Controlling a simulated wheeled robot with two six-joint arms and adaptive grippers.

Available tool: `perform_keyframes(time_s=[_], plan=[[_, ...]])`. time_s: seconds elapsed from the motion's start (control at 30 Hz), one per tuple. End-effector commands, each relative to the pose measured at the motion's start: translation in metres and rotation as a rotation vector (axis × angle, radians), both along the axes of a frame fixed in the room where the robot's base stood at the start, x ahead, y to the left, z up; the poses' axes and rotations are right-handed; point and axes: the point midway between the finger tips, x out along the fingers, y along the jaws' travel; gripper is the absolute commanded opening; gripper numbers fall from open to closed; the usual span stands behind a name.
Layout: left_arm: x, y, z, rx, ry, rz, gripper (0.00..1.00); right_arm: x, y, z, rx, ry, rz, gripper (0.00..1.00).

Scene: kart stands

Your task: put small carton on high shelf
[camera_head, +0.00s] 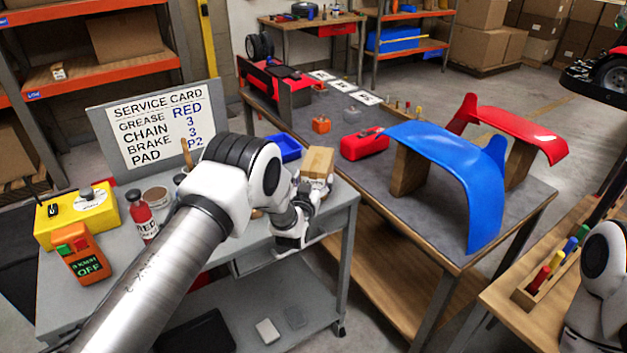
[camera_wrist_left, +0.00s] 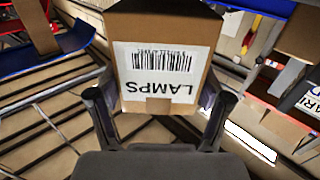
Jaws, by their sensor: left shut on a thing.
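The small carton (camera_head: 318,162) is a brown cardboard box. In the left wrist view the carton (camera_wrist_left: 158,22) fills the upper middle and has a white label with a barcode and the word LAMPS, upside down. My left gripper (camera_head: 308,198) is shut on the carton, with one finger on each side of it (camera_wrist_left: 158,108). In the head view it holds the carton by the right end of the grey cart. Orange-edged shelves (camera_head: 100,73) stand at the upper left, with a large box on them. My right arm shows at the right edge; its gripper is out of view.
The grey cart (camera_head: 345,190) carries a service card sign (camera_head: 155,125), a yellow box (camera_head: 75,220), a red bottle (camera_head: 142,215), an orange device (camera_head: 80,255) and a blue tray (camera_head: 285,147). The workbench alongside holds blue (camera_head: 440,150) and red (camera_head: 520,130) curved panels.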

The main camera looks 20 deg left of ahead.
Motion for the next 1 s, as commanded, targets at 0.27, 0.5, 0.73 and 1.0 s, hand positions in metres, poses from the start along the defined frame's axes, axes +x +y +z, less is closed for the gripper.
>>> perform_keyframes(time_s=[0.27,0.5,0.73,1.0], plan=[[0.0,0.0,-0.012,-0.001,-0.005,0.0,0.21,0.0,0.0,0.005,0.0,-0.001,0.0,0.4],[0.0,0.0,-0.017,0.0,-0.002,0.0,0.88,0.0,0.0,0.0,0.0,0.0,0.0,0.4],[0.0,0.0,-0.017,0.0,-0.002,0.0,1.0,0.0,0.0,0.0,0.0,-0.001,0.0,0.4],[-0.004,0.0,-0.013,0.0,0.0,0.0,1.0,0.0,0.0,0.005,0.0,-0.001,0.0,0.4]])
